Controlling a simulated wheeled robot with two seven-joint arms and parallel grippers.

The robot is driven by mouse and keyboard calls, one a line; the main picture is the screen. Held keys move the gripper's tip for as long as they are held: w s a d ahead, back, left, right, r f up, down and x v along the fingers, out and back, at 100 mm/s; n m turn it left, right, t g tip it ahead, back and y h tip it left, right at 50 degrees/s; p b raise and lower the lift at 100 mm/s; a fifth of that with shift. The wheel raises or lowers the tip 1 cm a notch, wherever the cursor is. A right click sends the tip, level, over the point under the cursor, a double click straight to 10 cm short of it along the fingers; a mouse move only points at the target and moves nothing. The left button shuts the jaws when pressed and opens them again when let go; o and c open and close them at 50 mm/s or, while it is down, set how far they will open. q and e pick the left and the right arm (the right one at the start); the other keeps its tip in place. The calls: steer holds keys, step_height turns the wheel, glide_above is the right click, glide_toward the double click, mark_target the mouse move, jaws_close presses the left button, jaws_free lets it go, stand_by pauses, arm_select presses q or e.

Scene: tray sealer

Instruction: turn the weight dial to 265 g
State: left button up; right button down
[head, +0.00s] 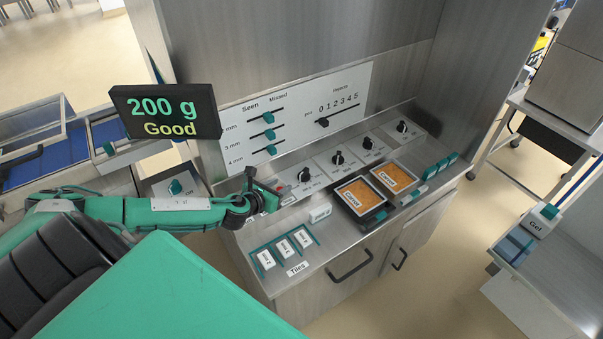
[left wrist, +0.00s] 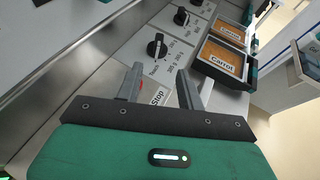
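The weight dial is a black knob on a white plate with gram marks, seen best in the left wrist view (left wrist: 157,46). In the head view the dial (head: 304,174) is the nearest knob of the row, just right of my left gripper (head: 277,193). In the left wrist view my left gripper (left wrist: 160,76) is open and empty, its two fingers apart and pointing toward the dial without touching it. I cannot read the knob's exact setting. A display (head: 165,112) reads "200 g" and "Good". My right gripper is not in view.
A "Stop" label (left wrist: 158,97) shows between my fingers. More knobs (head: 338,158) run along the panel. Two orange "Carrot" trays (head: 361,195) sit in the sealer to the right. Tiles (head: 283,249) and a white block (head: 320,213) lie in front. A slider panel (head: 300,112) stands behind.

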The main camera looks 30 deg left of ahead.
mark_target(303, 172)
arm_select(q)
steer(key=shift+w+a, duration=0.15)
steer(key=shift+w, duration=0.35)
steer(key=p+x, duration=0.1)
steer(key=x, duration=1)
steer(key=shift+w+f, duration=0.1)
steer(key=shift+f, duration=0.15)
steer(key=shift+w+f, duration=0.2)
steer(key=shift+w, duration=0.5)
jaws_close()
